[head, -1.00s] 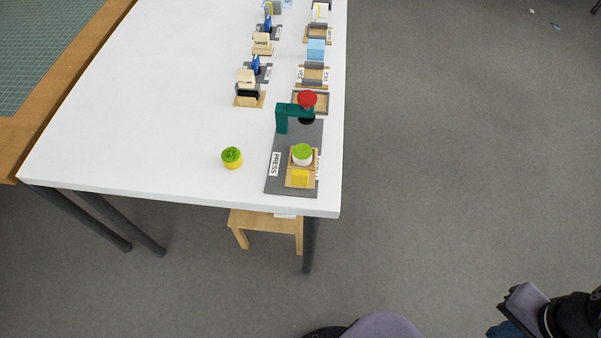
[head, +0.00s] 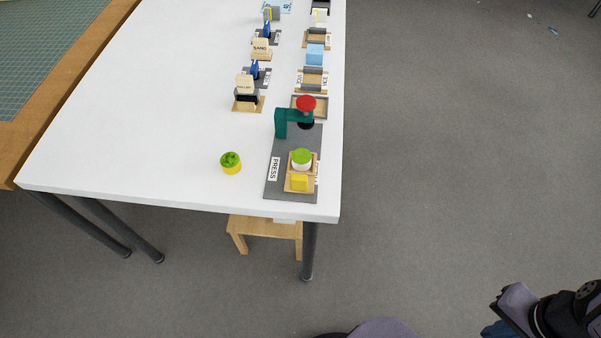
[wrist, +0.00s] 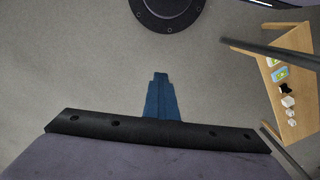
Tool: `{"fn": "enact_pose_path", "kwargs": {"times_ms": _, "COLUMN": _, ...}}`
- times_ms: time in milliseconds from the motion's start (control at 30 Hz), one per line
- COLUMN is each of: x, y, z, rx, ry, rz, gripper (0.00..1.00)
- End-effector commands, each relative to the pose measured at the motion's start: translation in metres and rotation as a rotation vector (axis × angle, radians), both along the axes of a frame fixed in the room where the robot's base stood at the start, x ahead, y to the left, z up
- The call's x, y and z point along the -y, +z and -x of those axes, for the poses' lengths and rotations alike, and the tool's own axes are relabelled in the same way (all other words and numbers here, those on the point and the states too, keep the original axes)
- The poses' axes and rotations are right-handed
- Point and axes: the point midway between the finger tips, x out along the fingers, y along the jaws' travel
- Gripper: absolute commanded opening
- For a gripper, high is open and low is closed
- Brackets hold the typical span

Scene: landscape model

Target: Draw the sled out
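The sled is a small wooden tray (head: 289,174) on the dark grey base (head: 275,188) of the press at the table's near right corner. The green press arm (head: 281,123) with a red knob (head: 306,103) stands at the far end of the base. My gripper's blue fingers (wrist: 160,98) look shut together and empty in the wrist view. In the head view my gripper is at the bottom right, off the table and far from the sled, its tips partly cut off.
A yellow cup with a green top (head: 231,163) stands left of the press. Several small stations with blocks line the table (head: 150,110) behind it. A wooden stool (head: 238,232) is under the near edge. Open floor lies right of the table.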

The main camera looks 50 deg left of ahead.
Motion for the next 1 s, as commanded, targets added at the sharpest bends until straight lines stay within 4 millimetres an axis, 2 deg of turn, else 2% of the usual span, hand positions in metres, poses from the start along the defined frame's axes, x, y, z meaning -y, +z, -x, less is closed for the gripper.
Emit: {"fn": "enact_pose_path", "kwargs": {"times_ms": 1000, "x": 0.0089, "y": 0.0001, "z": 0.0089, "rx": 0.001, "ry": -0.001, "rz": 0.000, "gripper": 0.00}}
